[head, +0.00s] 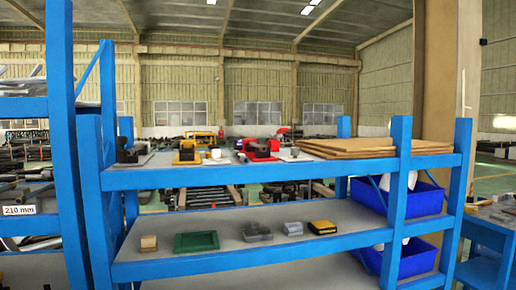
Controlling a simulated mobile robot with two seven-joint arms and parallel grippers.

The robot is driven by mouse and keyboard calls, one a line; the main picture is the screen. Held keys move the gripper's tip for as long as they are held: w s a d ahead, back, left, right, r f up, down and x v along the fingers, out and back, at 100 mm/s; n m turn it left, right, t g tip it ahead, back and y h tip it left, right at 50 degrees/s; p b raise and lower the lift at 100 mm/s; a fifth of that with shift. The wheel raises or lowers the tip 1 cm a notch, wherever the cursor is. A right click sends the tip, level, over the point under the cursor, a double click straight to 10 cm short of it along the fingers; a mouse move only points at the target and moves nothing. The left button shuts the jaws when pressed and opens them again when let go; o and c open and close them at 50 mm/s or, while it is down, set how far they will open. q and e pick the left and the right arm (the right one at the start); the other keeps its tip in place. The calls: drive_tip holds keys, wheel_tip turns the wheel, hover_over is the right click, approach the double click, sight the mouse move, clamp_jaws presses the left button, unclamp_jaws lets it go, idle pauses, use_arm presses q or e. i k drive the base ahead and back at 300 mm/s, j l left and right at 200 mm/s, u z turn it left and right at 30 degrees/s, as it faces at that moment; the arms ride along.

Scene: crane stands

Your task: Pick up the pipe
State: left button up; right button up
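Several grey pipe-like bars (20,192) lie on a shelf of the blue rack at the left edge, above a white label (18,210) reading "210 mm". More long bars (30,243) lie on the shelf below. I cannot tell which of them is the pipe of the task. Neither of my grippers is in view.
A blue shelf unit (290,175) stands ahead, holding tools, brown boards (370,147), a green tray (196,242) and small blocks. Blue bins (427,198) are at its right. A blue post (62,130) stands beside the bars. A blue table is at far right.

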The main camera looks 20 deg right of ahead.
sight(263, 148)
drive_tip(key=u, duration=1.3)
drive_tip(key=z, duration=1.8)
drive_tip(key=i+l+u, duration=0.2)
drive_tip(key=l, duration=0.15)
drive_tip(key=i+l+u, duration=0.2)
drive_tip(key=l, duration=0.15)
drive_tip(key=i+l+u, duration=0.2)
drive_tip(key=l, duration=0.2)
drive_tip(key=l+u, duration=0.25)
drive_tip(key=l, duration=0.15)
drive_tip(key=i+l+u, duration=0.2)
drive_tip(key=l, duration=0.25)
drive_tip(key=k, duration=0.05)
